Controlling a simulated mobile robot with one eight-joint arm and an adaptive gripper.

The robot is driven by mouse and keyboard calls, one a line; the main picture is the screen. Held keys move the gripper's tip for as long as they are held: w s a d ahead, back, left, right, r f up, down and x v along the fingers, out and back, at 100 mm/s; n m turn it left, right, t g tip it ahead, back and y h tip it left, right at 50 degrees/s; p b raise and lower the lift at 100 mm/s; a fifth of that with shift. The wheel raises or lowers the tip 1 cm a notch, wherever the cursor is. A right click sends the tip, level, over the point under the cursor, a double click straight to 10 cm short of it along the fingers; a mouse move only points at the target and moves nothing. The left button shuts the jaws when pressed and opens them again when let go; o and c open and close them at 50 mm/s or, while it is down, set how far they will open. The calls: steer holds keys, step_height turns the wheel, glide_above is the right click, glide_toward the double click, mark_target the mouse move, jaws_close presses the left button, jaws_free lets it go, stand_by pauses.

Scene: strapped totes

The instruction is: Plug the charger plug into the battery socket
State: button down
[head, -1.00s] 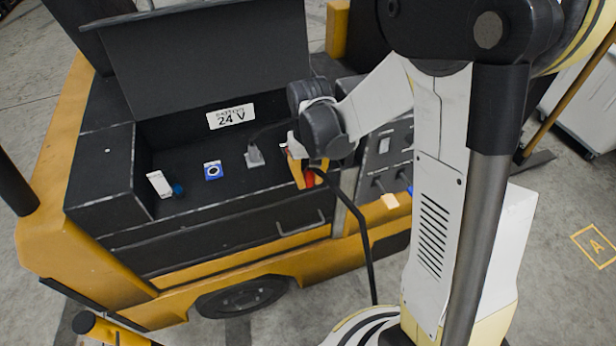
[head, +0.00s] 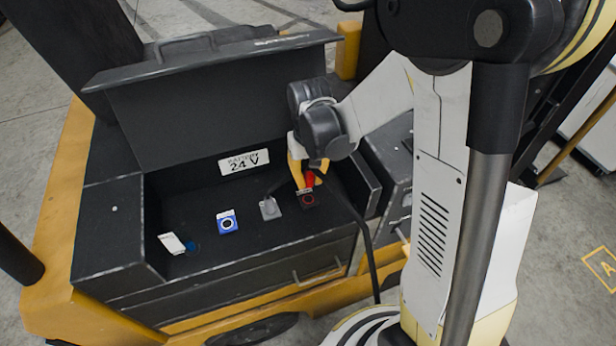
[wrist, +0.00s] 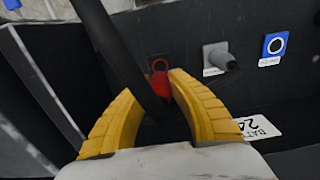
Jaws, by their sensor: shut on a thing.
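My gripper (head: 303,172) has yellow fingers and is shut on the red charger plug (head: 309,180), with a black cable running down from it. In the wrist view the red plug (wrist: 158,90) shows between the fingertips (wrist: 153,95), partly hidden by the cable. A dark socket with a red ring (head: 307,200) sits in the open battery compartment just below the plug in the head view. The red-ringed socket (wrist: 158,64) lies just beyond the plug in the wrist view. I cannot tell whether plug and socket touch.
A grey socket (head: 270,208) with a cable, a blue socket (head: 227,221) and a white plate (head: 172,243) sit to the left in the compartment. The raised lid (head: 215,105) stands behind, above a "BATTERY 24 V" label (head: 243,161). Compartment walls (head: 355,185) stand close on the right.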

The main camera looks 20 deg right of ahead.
mark_target(308, 200)
steer(key=shift+w+f, duration=0.15)
steer(key=shift+f, duration=0.15)
steer(key=shift+f+b, duration=2)
steer(key=shift+f, duration=0.65)
steer(key=shift+b, duration=0.5)
steer(key=shift+f+b, duration=0.55)
steer(key=shift+f, duration=0.05)
steer(key=c, duration=1.3)
jaws_free()
steer(key=shift+o, duration=0.2)
step_height(308, 200, up, 12)
steer(key=shift+r, duration=0.1)
